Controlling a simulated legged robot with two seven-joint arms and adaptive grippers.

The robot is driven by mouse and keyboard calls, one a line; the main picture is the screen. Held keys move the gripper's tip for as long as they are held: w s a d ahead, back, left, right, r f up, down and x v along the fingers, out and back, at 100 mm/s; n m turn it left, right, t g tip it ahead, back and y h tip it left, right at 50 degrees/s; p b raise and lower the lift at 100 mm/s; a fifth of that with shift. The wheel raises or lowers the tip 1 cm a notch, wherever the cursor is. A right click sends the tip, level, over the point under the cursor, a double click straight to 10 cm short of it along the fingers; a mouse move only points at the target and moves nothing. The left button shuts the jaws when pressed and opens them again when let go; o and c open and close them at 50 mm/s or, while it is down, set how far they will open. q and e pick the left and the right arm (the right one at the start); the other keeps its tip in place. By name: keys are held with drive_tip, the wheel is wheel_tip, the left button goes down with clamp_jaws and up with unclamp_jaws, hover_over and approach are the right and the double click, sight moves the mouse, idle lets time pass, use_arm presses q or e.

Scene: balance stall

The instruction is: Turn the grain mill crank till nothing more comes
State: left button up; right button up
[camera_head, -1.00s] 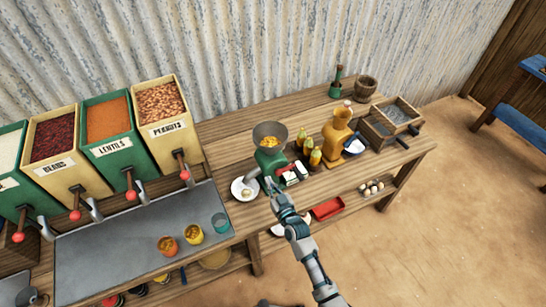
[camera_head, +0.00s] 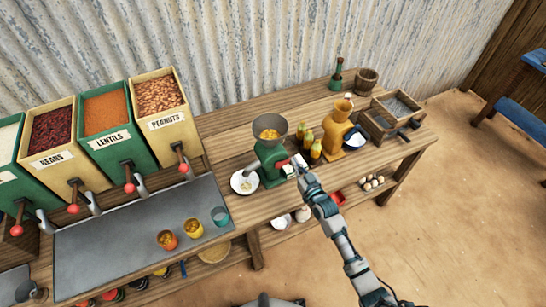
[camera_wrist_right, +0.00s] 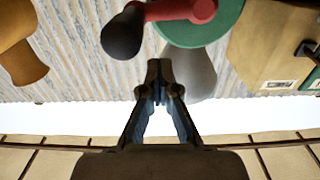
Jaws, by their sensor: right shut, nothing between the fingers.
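The green grain mill (camera_head: 271,172) stands on the wooden table, its grey hopper (camera_head: 281,119) holding yellow grain (camera_head: 269,133). A white plate (camera_head: 236,187) with a little pale meal on it sits to its left, by the mill. The crank's red arm (camera_wrist_right: 180,10) and dark knob (camera_wrist_right: 122,35) show in the right wrist view, above and left of my fingertips. My right gripper (camera_head: 299,164), also in that view (camera_wrist_right: 160,92), is shut and empty, just right of the mill in the head view and apart from the knob. My left gripper is not visible.
A wooden box (camera_head: 386,128) is farther right. Grain bins (camera_head: 110,142) and a grey counter with cups (camera_head: 193,228) lie left. A lower shelf holds more items.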

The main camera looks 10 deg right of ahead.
drive_tip(key=o, duration=1.1)
drive_tip(key=shift+a, duration=0.1)
drive_tip(key=shift+d, duration=0.2)
drive_tip(key=p+v, duration=0.4)
drive_tip(key=v, duration=0.4)
